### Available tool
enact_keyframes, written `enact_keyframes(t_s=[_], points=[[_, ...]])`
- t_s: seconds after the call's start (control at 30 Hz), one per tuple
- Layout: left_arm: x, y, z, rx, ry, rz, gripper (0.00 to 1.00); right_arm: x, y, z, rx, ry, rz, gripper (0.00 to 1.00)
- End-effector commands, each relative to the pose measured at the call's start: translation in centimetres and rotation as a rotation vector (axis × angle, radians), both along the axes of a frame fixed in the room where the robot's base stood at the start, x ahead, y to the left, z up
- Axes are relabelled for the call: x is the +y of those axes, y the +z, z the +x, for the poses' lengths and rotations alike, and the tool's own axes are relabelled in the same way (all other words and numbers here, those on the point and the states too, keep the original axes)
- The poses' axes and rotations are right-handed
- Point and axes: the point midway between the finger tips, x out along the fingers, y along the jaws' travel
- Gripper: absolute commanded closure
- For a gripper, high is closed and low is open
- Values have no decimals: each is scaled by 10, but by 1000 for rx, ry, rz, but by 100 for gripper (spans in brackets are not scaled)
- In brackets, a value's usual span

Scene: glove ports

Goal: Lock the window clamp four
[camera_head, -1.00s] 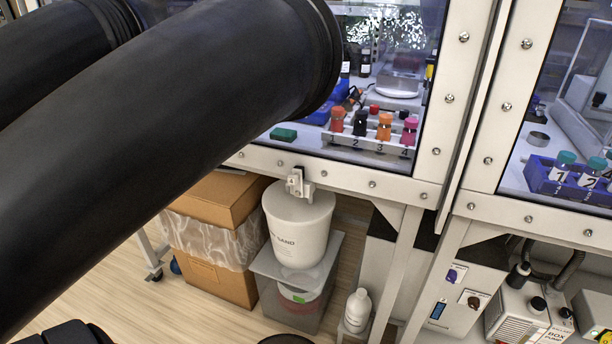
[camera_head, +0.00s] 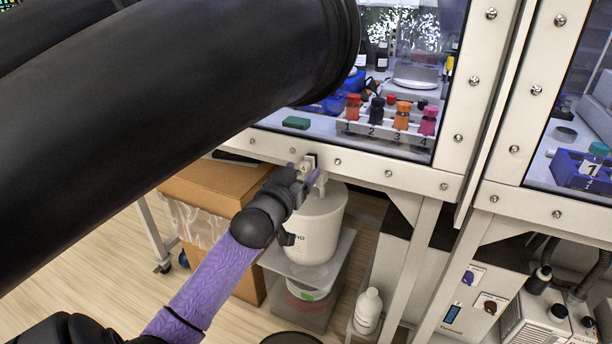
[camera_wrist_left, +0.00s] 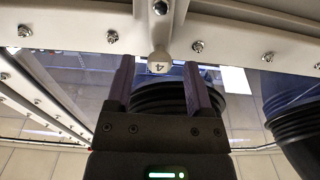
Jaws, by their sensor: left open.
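Window clamp four is a small pale clamp (camera_head: 308,162) on the lower rail of the glovebox window frame, partly hidden by my gripper in the head view. In the left wrist view its rounded end marked 4 (camera_wrist_left: 159,63) hangs down from the frame. My left gripper (camera_head: 307,178) has come up from below and is open at the clamp. In the left wrist view its two purple-grey fingers stand on either side of the clamp's end, with a gap visible on both sides. My right gripper is not in view.
Large black glove sleeves (camera_head: 190,85) cross the upper left, close above my left arm. A white bucket (camera_head: 315,225) stands below the clamp, beside a cardboard box (camera_head: 215,188). Frame legs (camera_head: 410,260) stand to the right.

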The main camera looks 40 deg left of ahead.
Motion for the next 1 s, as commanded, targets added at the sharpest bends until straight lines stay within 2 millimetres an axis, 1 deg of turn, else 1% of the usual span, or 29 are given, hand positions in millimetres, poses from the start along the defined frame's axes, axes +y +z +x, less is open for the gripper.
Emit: enact_keyframes(t_s=[0.03, 0.1, 0.2, 0.47, 0.5, 0.57, 0.6, 0.67, 0.7, 0.77, 0.8, 0.93, 1.0], points=[[2, -3, 8, 0, 0, 1, 33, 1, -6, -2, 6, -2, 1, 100], [5, -3, 15, 1, 0, 1, 33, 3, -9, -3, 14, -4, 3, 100], [7, -1, 22, 1, 0, 1, 33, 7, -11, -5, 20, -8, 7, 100], [7, 0, 23, 2, 0, 0, 33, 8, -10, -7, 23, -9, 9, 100], [7, 0, 23, 2, 0, 0, 42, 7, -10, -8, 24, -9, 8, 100], [7, 0, 23, 2, 0, 0, 54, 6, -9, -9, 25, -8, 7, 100], [7, 0, 23, 2, 0, 0, 63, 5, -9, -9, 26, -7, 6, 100], [7, 0, 23, 2, 0, 0, 75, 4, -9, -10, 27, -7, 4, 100], [7, 0, 23, 2, 0, 0, 84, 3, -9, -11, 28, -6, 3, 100], [7, 0, 23, 2, 0, 0, 97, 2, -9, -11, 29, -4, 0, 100], [7, 0, 23, 2, 0, 0, 100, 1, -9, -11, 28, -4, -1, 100], [7, 0, 23, 3, 0, 1, 100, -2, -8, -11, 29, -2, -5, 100], [6, 2, 23, 10, -3, 23, 100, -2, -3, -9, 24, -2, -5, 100]])
